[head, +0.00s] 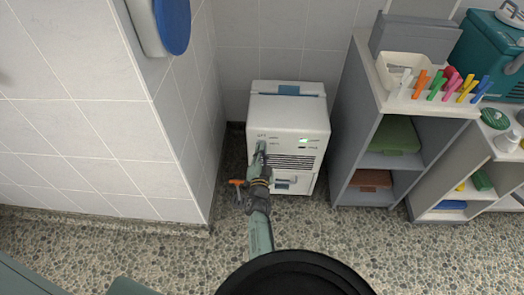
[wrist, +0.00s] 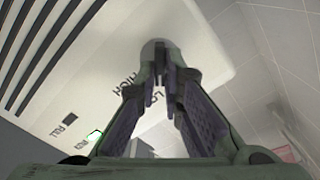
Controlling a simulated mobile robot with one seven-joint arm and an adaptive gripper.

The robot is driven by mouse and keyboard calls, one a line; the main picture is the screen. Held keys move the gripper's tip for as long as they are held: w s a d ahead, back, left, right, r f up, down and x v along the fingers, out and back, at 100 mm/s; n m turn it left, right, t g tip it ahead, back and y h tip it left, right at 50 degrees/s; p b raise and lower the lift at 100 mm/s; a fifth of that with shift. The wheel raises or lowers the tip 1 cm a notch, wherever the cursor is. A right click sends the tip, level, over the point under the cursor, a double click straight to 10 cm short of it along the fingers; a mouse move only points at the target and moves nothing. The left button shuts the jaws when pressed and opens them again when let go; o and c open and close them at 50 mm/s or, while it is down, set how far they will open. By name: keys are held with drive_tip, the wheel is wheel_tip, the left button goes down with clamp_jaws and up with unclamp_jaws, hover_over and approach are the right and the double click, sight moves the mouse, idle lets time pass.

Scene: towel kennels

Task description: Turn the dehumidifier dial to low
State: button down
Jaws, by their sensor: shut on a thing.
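The white dehumidifier (head: 315,125) stands on the floor in the corner between the tiled walls. My gripper (head: 261,148) reaches its front panel at the upper left and hides the dial in the head view. In the wrist view the round grey dial (wrist: 153,46) sits between the fingertips of my gripper (wrist: 160,75), which is shut on it. The word HIGH is printed left of the fingers, and letters starting with LO are partly covered by them. The dial's pointer is hidden, so I cannot tell its setting.
A grey shelf unit (head: 345,135) stands close right of the dehumidifier, with a white bin (head: 402,68) and several coloured pegs on top. A tiled wall corner (head: 180,150) juts out at left. A small orange thing (head: 237,182) shows beside my arm. The speckled floor in front is clear.

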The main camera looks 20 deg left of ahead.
idle(0.3)
drive_tip(key=shift+f+m+b, duration=0.1)
drive_tip(key=shift+m+b, duration=0.25)
drive_tip(key=shift+m, duration=0.05)
drive_tip(key=c, duration=1.7)
unclamp_jaws()
drive_tip(key=v, duration=0.7)
drive_tip(key=shift+s+d, duration=0.1)
drive_tip(key=shift+s, duration=0.2)
